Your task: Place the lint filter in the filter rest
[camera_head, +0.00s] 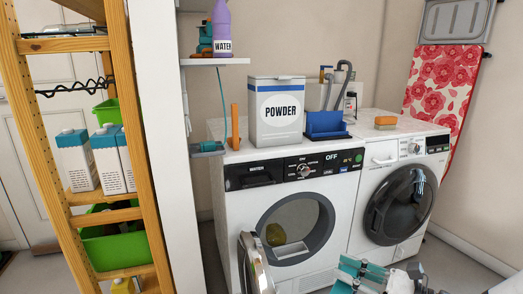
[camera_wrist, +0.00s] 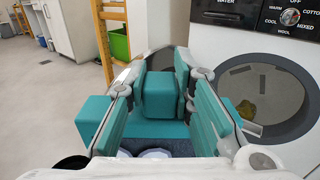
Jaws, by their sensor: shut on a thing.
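My gripper (camera_wrist: 162,72) is shut on a teal part with a square block and a wider bar, which looks like the lint filter (camera_wrist: 158,97). A dark grey face shows below the bar, partly hidden by my gripper. In the head view my gripper (camera_head: 362,272) is at the bottom edge, in front of the machines; the filter there is hard to tell from the teal fingers. A blue open holder, which looks like the filter rest (camera_head: 325,123), stands on top of the machines, right of the powder box. My gripper is lower and apart from it.
The left washer (camera_head: 232,205) has its round door (camera_head: 254,262) open. The right machine's door (camera_head: 398,205) is shut. A powder box (camera_head: 276,112), grey hoses (camera_head: 340,80) and an orange brush (camera_head: 386,122) are on top. A wooden shelf (camera_head: 150,150) stands left.

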